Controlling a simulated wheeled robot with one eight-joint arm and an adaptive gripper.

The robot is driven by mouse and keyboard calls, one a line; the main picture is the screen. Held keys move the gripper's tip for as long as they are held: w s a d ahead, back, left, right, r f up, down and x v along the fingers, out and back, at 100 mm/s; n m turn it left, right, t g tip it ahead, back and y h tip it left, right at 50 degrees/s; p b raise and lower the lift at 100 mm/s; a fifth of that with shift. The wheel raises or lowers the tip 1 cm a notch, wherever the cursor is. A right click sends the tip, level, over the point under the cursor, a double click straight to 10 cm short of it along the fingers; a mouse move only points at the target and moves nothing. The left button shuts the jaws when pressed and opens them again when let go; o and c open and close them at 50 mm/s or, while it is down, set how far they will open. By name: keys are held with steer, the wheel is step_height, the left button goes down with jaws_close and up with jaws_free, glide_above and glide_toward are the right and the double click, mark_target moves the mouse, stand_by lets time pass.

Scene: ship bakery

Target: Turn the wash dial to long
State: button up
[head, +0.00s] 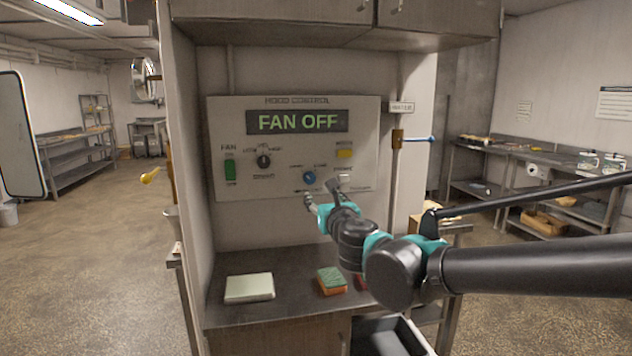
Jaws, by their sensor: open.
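A blue dial (309,177) sits low on the hood control panel (225,130), with small labels around it that are too small to read. I cannot tell for sure that it is the wash dial, nor which mark its pointer is at. A black dial (264,161) is to its upper left. My gripper (319,193) is open and empty, just below and right of the blue dial in the picture. Its fingers overlap the panel's lower edge and hide some lettering under the dial. Whether a finger touches the panel is unclear.
The panel display (297,122) reads FAN OFF. A green switch (230,169), yellow button (344,153) and white button (344,177) are near the dials. A pale block (249,288) and a sponge (331,280) lie on the counter.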

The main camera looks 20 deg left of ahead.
mark_target(310, 179)
steer(key=x, duration=1.7)
steer(key=shift+w+d, duration=0.1)
steer(key=shift+w, duration=0.05)
steer(key=c, duration=1.2)
